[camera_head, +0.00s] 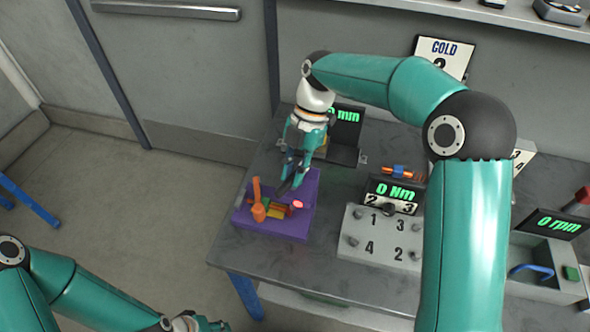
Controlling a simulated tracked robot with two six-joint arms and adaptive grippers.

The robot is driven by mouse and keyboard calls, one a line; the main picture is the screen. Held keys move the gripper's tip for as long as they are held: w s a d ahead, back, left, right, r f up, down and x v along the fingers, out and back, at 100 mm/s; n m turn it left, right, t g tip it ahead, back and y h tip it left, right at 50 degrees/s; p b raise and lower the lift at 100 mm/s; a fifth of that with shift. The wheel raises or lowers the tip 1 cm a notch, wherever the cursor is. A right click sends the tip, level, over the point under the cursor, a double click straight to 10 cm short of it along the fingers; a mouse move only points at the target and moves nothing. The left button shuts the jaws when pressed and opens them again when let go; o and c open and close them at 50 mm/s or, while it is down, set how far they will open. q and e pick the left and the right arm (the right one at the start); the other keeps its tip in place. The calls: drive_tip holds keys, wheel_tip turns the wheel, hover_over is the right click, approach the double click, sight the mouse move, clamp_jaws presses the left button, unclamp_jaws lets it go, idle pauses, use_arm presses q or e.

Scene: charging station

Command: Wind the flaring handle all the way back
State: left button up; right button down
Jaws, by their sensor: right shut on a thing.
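The flaring station is a purple block (270,228) on the near left part of the table. An orange handle (257,197) stands upright at its left side. A small yellow and red part lies beside it, and a glowing red spot (297,205) shows at the right. My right gripper (287,186) reaches down over the back of the block, right of the orange handle. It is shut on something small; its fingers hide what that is. My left gripper (200,324) is low at the bottom edge, away from the table, partly cut off, with its jaws unclear.
A grey torque box (380,235) with a "0 Nm" display stands right of the block. A "0 mm" display unit (346,150) is behind my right gripper. A "0 rpm" unit (545,262) is at the far right. Bare grey table lies in front of the torque box.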

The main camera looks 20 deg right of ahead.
drive_tip(key=c, duration=1.1)
unclamp_jaws()
drive_tip(key=shift+s+a, duration=0.1)
drive_tip(key=shift+r, duration=0.1)
drive_tip(key=shift+w+r, duration=0.2)
drive_tip(key=shift+r, duration=0.05)
drive_tip(key=v, duration=1.1)
drive_tip(key=shift+r, duration=0.1)
